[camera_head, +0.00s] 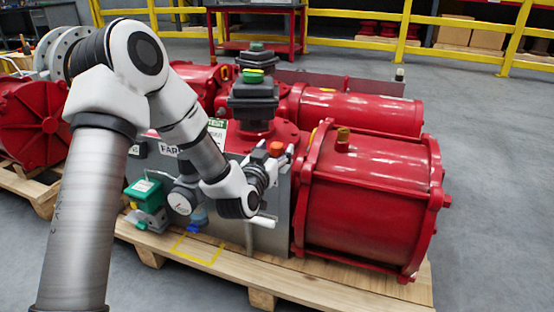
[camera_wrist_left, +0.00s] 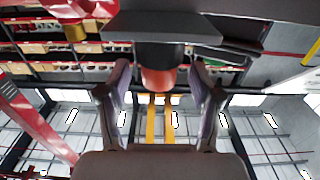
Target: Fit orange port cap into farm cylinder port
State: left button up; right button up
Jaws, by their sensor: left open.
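An orange cap (camera_head: 277,148) shows at the top of the grey panel, next to my left gripper (camera_head: 264,160). In the left wrist view the orange cap (camera_wrist_left: 158,79) sits below a dark grey part, between the two spread fingers of my left gripper (camera_wrist_left: 160,88). Gaps show on both sides of the cap, so the fingers are open around it and not closed on it. I cannot tell which opening is the farm cylinder port. My right gripper is not in view.
A partly covered "FAR" label (camera_head: 168,150) is on the grey panel. A green box (camera_head: 144,191) and a round gauge (camera_head: 180,203) are at its front. A wooden pallet (camera_head: 330,283) carries the assembly. Another red cylinder (camera_head: 360,108) lies behind. Grey floor (camera_head: 495,200) is clear at right.

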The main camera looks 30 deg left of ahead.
pick_arm(q)
jog(key=shift+w+a, duration=0.1)
jog(key=shift+w, duration=0.55)
grip_shut()
